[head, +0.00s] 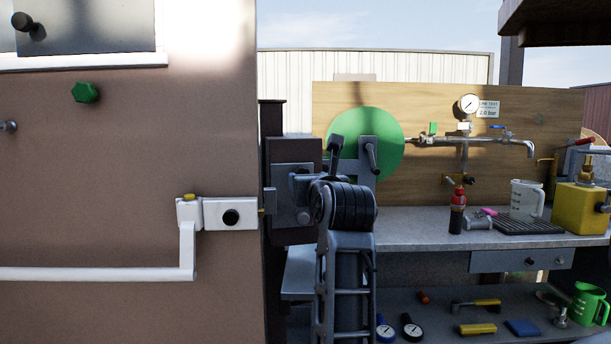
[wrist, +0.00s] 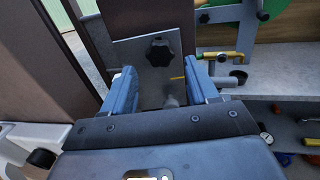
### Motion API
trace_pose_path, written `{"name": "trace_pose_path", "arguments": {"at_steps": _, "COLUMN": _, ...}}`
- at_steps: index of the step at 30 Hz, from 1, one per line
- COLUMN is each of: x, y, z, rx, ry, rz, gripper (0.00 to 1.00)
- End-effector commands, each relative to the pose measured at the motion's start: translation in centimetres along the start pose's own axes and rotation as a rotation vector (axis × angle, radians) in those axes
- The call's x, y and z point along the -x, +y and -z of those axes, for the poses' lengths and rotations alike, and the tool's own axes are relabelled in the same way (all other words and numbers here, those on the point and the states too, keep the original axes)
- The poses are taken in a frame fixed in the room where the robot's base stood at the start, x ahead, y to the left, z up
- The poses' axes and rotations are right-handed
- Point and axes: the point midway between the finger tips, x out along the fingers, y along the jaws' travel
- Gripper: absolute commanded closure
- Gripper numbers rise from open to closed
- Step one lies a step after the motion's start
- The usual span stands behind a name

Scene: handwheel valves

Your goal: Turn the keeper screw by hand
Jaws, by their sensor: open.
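A black star-shaped knob, which looks like the keeper screw (wrist: 160,53), sits on a grey metal plate (wrist: 130,50) in the wrist view. My gripper (wrist: 163,76) is open, with one blue-grey finger to each side and nothing between them. The knob appears just beyond the fingertips, roughly centred between them; I cannot tell the depth gap. A thin yellow pin and a blurred pale round part show below the knob. In the head view a grey plate (head: 283,178) is on the dark post, partly behind my arm. I cannot pick out the star knob there.
A white latch box (head: 217,213) with a black knob is on the brown wall at left. A green disc (head: 389,125) and black levers (head: 370,157) stand behind my arm. The bench (head: 420,225) at right holds a gauge, pipework, a jug and a yellow can.

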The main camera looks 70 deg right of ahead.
Motion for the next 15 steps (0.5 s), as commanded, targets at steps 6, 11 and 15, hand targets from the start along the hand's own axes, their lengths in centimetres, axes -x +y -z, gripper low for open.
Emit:
{"name": "trace_pose_path", "arguments": {"at_steps": 6, "x": -2.4, "y": -0.1, "z": -0.1, "rx": 0.001, "ry": 0.002, "rz": 0.002, "gripper": 0.41}}
{"name": "trace_pose_path", "arguments": {"at_steps": 11, "x": -4.2, "y": -0.1, "z": -0.1, "rx": 0.001, "ry": 0.001, "rz": 0.002, "gripper": 0.41}}
{"name": "trace_pose_path", "arguments": {"at_steps": 15, "x": -4.0, "y": 0.0, "z": 0.1, "rx": 0.0, "ry": -0.001, "rz": 0.0, "gripper": 0.41}}
